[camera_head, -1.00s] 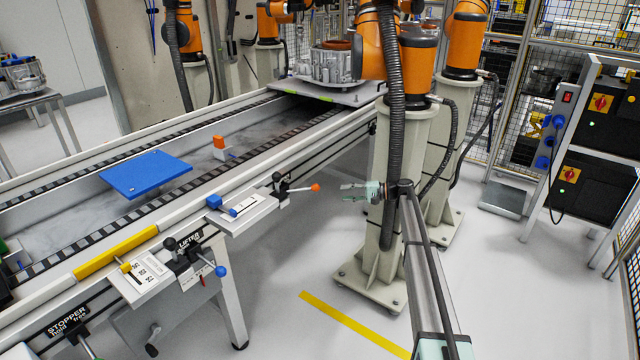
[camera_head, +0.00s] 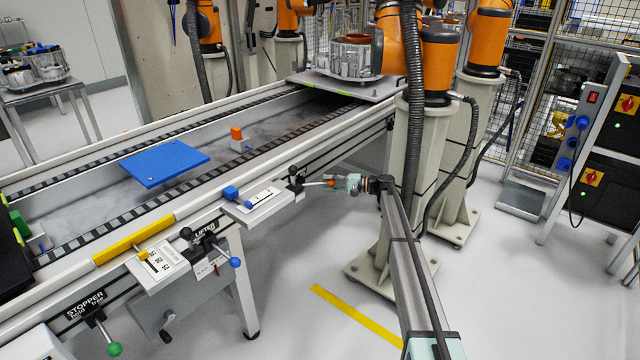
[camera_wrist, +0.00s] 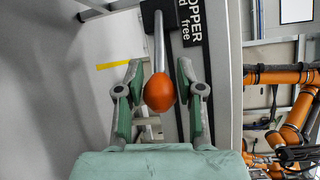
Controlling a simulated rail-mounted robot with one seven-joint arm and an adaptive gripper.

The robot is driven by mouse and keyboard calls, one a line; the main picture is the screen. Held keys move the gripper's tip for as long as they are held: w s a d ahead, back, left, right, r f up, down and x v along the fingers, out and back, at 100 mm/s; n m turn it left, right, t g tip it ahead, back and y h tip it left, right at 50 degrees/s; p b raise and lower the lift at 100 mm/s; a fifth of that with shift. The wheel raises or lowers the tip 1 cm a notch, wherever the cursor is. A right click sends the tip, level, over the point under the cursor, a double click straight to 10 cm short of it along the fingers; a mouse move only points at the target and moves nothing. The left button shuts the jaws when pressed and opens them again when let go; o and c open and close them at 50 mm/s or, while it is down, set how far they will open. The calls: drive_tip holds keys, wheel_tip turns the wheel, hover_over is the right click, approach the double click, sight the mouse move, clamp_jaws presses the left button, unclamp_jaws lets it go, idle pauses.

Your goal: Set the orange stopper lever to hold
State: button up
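The orange stopper lever is a thin metal rod ending in an orange ball (camera_wrist: 159,92), mounted on the conveyor's side rail. In the head view the rod (camera_head: 313,184) points right from its black pivot (camera_head: 295,178), and the ball sits at my gripper's tip. My gripper (camera_head: 338,184) reaches the lever end from the right. In the wrist view my gripper (camera_wrist: 160,95) is open, one finger on each side of the ball, with gaps visible. A black label (camera_wrist: 190,22) beside the rod reads "OPPER", "d" and "free"; part of it is cut off.
A lifter lever with a blue ball (camera_head: 235,262) and another stopper lever with a green ball (camera_head: 115,349) stand nearer along the rail. A blue plate (camera_head: 165,163) lies over the conveyor. A robot pedestal (camera_head: 415,190) stands close behind my gripper.

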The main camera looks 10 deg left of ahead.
sight(327, 183)
drive_tip(key=shift+w+a+f, duration=0.1)
drive_tip(key=shift+a+f, duration=0.05)
drive_tip(key=shift+a, duration=1.75)
clamp_jaws()
